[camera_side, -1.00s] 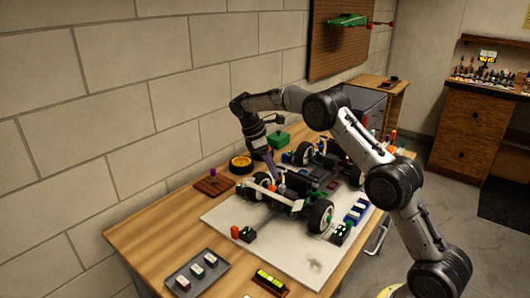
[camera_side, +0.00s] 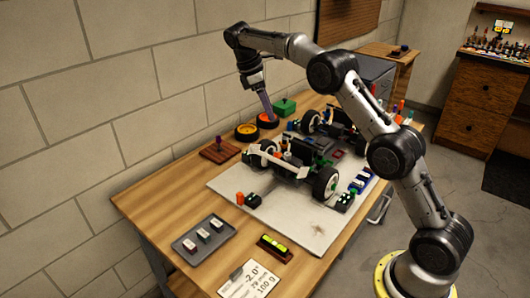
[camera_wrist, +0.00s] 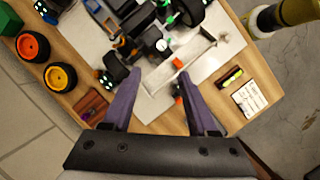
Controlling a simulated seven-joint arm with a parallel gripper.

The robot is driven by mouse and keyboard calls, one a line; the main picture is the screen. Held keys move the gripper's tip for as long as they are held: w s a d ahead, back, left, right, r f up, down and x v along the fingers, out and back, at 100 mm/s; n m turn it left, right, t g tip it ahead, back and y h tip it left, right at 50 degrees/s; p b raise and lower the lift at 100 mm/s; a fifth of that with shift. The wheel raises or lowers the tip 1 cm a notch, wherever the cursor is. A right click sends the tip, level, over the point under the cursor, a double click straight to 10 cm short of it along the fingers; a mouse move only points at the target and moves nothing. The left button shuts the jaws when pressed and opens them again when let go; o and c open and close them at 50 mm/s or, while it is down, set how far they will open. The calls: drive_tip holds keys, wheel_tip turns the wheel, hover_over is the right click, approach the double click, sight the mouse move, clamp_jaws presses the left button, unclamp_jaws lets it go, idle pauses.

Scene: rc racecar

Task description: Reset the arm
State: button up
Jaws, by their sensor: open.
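My gripper (camera_wrist: 150,98) is open, with its two purple-grey fingers spread and nothing between them in the wrist view. In the side view my gripper (camera_side: 268,112) hangs high above the back of the table, by the wall side. The RC car (camera_side: 295,160) with black wheels and a white front bumper stands on a white board (camera_side: 232,192). The car also shows in the wrist view (camera_wrist: 140,35), beyond the fingertips. The gripper appears apart from the car.
An orange wheel (camera_side: 268,121), a yellow wheel (camera_side: 247,131) and a green box (camera_side: 285,106) stand at the back. A brown block with a purple peg (camera_side: 219,152) lies near the wall.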

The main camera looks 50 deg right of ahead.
drive_tip(key=s+a+r+t, duration=0.1)
drive_tip(key=s+a+r, duration=0.1)
drive_tip(key=s+r, duration=0.35)
drive_tip(key=s+a+r+t, duration=0.1)
drive_tip(key=s+a+r, duration=0.15)
drive_tip(key=r, duration=0.55)
drive_tip(key=s+a+r+t, duration=0.1)
drive_tip(key=s+a+r, duration=0.1)
drive_tip(key=s, duration=0.3)
drive_tip(key=s+a+r+t, duration=0.2)
drive_tip(key=s, duration=0.4)
drive_tip(key=s+a+f+m+t+y, duration=0.1)
drive_tip(key=s+a+f+m, duration=0.1)
drive_tip(key=s, duration=0.4)
drive_tip(key=s+a+f+m+t+y, duration=0.1)
drive_tip(key=s+a+f, duration=0.1)
drive_tip(key=s, duration=0.3)
drive_tip(key=s+a+f+m, duration=0.1)
drive_tip(key=s+f+m, duration=0.2)
drive_tip(key=f, duration=0.2)
drive_tip(key=s+a+f+m+t+y, duration=0.1)
drive_tip(key=s+f+m, duration=0.1)
drive_tip(key=f, duration=0.4)
drive_tip(key=shift+s+a+m, duration=0.15)
drive_tip(key=shift+s+m, duration=0.25)
drive_tip(key=shift+s, duration=0.1)
